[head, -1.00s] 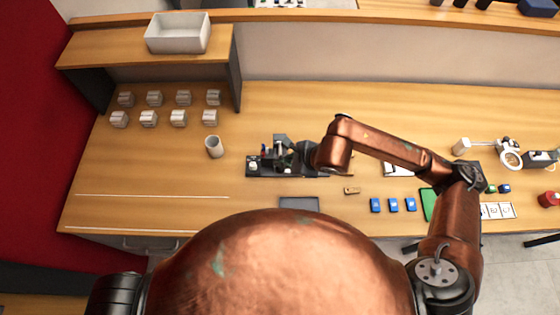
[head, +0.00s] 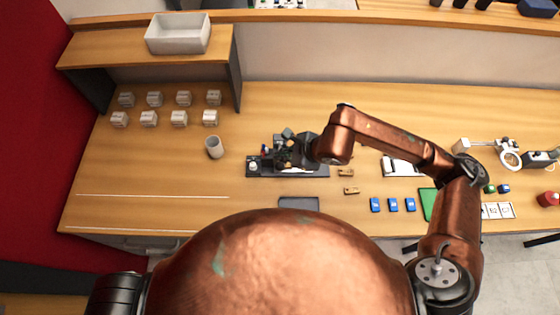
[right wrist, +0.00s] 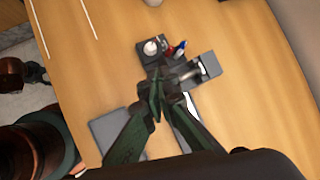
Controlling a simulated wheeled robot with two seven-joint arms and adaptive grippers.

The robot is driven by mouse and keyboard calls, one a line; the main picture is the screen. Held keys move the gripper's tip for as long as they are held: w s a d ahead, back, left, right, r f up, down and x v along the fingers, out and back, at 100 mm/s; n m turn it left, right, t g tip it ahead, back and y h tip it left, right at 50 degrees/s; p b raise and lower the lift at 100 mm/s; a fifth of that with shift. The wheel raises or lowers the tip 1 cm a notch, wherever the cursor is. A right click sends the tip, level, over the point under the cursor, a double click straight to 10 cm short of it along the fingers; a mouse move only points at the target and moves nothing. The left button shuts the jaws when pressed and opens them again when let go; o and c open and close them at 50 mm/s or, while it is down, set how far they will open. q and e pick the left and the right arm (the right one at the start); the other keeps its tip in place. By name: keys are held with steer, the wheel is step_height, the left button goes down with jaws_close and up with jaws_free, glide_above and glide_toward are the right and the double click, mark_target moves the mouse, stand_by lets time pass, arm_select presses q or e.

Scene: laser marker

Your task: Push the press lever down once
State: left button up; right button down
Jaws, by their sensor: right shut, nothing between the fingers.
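The press is a small dark device on a flat black base (head: 262,172) in the middle of the bench. The base also shows in the right wrist view (right wrist: 209,60), with a round white knob (right wrist: 152,46), small red and blue parts, and a silver cylinder (right wrist: 186,72). My right gripper (head: 286,155) reaches in from the right over the press. In the right wrist view its fingertips (right wrist: 158,88) are together, with nothing between them. The fingers cover part of the press. I cannot make out the lever clearly or tell whether they touch it. My left gripper is out of view.
A dark grey plate (head: 299,204) lies in front. Tan pieces (head: 350,190) and several blue blocks (head: 393,205) lie to the right. The bench's left front is clear.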

steer(key=r, duration=0.2)
steer(key=w+r+p, duration=0.1)
steer(key=r, duration=0.2)
steer(key=shift+w, duration=0.1)
stand_by(0.4)
steer(key=shift+f, duration=0.15)
stand_by(0.7)
